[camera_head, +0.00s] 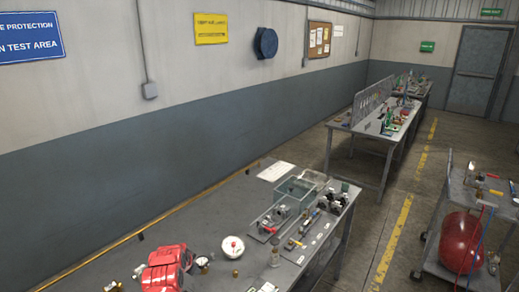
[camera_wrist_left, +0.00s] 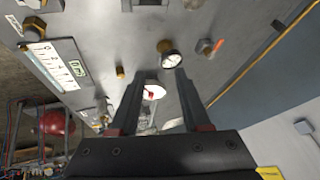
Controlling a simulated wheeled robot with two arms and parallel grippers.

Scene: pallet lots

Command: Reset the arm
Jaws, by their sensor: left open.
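My left gripper (camera_wrist_left: 159,75) shows only in the left wrist view. Its two dark fingers are spread apart with nothing held between them, above the grey workbench top (camera_wrist_left: 100,45). A round white piece with a red mark (camera_wrist_left: 152,91) shows between the fingers, and a small dial gauge (camera_wrist_left: 171,59) shows near the right fingertip; both appear to be on the bench beyond the gripper. Neither arm shows in the head view. My right gripper is in neither view.
The near workbench (camera_head: 195,215) carries a red device (camera_head: 167,268), a white disc with a red centre (camera_head: 232,246), a clear bin (camera_head: 297,190) and several small fittings. A cart with a red tank (camera_head: 461,242) stands right. The floor aisle (camera_head: 375,225) between is clear.

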